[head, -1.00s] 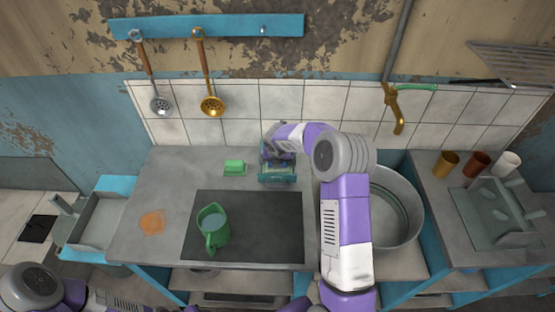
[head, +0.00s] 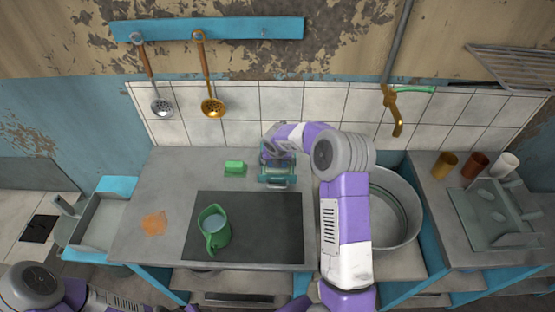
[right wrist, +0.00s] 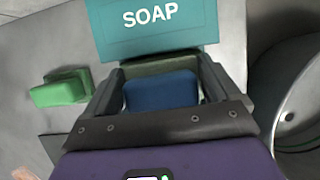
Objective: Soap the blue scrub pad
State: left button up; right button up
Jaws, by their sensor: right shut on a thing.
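The blue scrub pad (right wrist: 160,91) sits between the fingers of my right gripper (right wrist: 162,82) in the right wrist view. The gripper is shut on it. A teal container marked SOAP (right wrist: 150,28) is just beyond the fingertips. In the head view my right gripper (head: 278,164) is at the back of the grey counter, over the teal soap container (head: 277,184). The arm and gripper hide much of the pad there. I cannot tell whether the pad touches soap. My left gripper is out of view; only part of its arm shows at lower left.
A green block on a green base (head: 235,168) lies left of the soap container. A green jug (head: 213,230) stands on the dark panel (head: 262,232) in front. A metal basin (head: 402,205) is to the right. Ladles (head: 212,105) hang on the wall. The counter's left part is mostly clear.

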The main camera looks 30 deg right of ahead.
jog(key=shift+r+p, duration=2.8)
jog(key=shift+r, duration=0.4)
jog(key=shift+f, duration=0.1)
jog(key=shift+s+a+m, duration=0.1)
jog(key=shift+a+m, duration=0.2)
jog(key=shift+m, duration=0.1)
jog(key=s+a+m+g+y, duration=0.1)
jog(key=s+a+m+g, duration=0.3)
jog(key=s+a+m, duration=0.4)
jog(key=s+a+m+g+y+b, duration=0.1)
jog(key=s+a+m+g, duration=0.3)
jog(key=m, duration=1.7)
jog(key=s+a, duration=0.5)
jog(key=shift+s+a+f+g, duration=0.15)
jog(key=shift+s+f+g, duration=0.05)
jog(key=shift+f+g, duration=0.1)
